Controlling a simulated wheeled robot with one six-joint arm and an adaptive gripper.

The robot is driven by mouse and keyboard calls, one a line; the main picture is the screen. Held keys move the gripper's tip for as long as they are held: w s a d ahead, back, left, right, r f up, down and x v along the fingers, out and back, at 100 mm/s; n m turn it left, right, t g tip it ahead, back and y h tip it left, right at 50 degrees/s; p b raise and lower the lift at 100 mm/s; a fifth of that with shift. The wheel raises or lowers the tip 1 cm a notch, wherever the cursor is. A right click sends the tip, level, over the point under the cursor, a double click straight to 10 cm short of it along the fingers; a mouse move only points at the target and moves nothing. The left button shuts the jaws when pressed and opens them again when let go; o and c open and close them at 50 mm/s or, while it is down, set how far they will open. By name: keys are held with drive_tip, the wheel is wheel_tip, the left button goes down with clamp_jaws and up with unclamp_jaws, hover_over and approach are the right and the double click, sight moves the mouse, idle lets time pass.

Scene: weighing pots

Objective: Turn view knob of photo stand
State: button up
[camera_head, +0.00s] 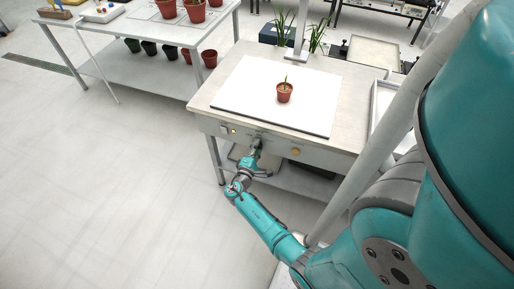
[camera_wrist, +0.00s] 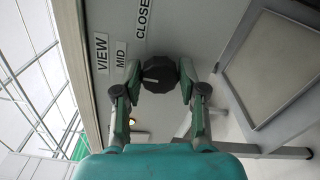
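The view knob (camera_wrist: 160,75) is dark and round, with a short white mark on its left side. It sits on the stand's grey front panel beside the labels VIEW (camera_wrist: 101,53), MID (camera_wrist: 121,53) and CLOSE (camera_wrist: 143,18). My gripper (camera_wrist: 160,80) has one finger on each side of the knob, and both fingertips appear to touch it. In the head view, my gripper (camera_head: 257,143) is at the front panel of the photo stand (camera_head: 210,103) and hides the knob.
A small potted plant (camera_head: 285,93) stands on the white board (camera_head: 320,115) on top. A brass-coloured knob (camera_head: 295,151) is right of my gripper on the panel. A second table (camera_head: 150,32) with pots stands at back left. The floor at left is clear.

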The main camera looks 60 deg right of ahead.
drive_tip(key=shift+o, duration=1.2)
drive_tip(key=shift+a, duration=0.15)
drive_tip(key=s+a, duration=0.1)
drive_tip(key=a, duration=1)
drive_tip(key=shift+a, duration=0.35)
drive_tip(key=shift+f, duration=0.1)
